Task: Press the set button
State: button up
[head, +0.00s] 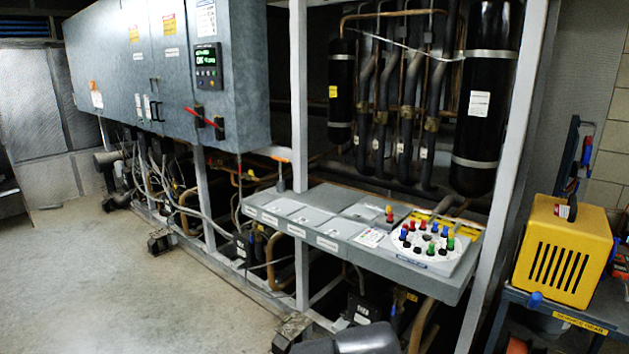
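A small dark controller (208,67) with a lit green display is mounted on the front of the grey electrical cabinet (110,60), at the upper middle left. Small keys seem to sit around its display, but they are too small to read, so I cannot tell which one is the set button. My gripper is not in view, and nothing shows in front of the controller.
A grey shelf (330,240) holds a white plate with coloured knobs (430,245). A yellow box (562,250) stands on a cart at right. The left floor (90,270) is clear.

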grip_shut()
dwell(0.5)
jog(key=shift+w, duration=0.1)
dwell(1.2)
